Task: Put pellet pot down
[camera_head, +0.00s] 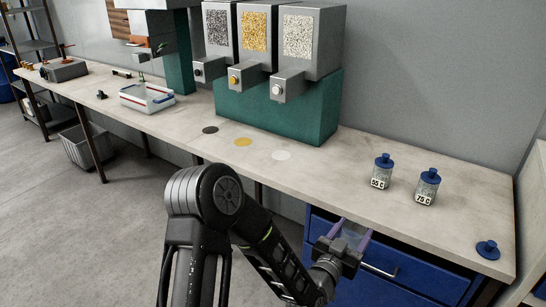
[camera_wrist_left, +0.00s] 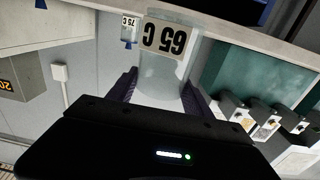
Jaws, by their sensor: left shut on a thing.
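My left gripper (camera_head: 351,236) is shut on a clear pot, low in front of the bench's front edge, above the blue drawers. In the left wrist view the pot (camera_wrist_left: 160,76) sits between the two fingers, its label reading 65 C upside down. The head view barely shows the pot, and its contents cannot be made out. Two lidded pots stand upright on the bench: one (camera_head: 381,171) at the back, and one labelled 75 C (camera_head: 427,187) to its right, also in the left wrist view (camera_wrist_left: 129,27). A loose blue lid (camera_head: 487,249) lies at the bench's right end. My right gripper is not in view.
The bench top (camera_head: 330,185) is clear between the pots and three round spots: black (camera_head: 210,130), yellow (camera_head: 243,142) and white (camera_head: 281,155). Three pellet hoppers (camera_head: 254,32) stand on a green block (camera_head: 300,118) behind them. A blue drawer unit (camera_head: 415,275) is under the bench.

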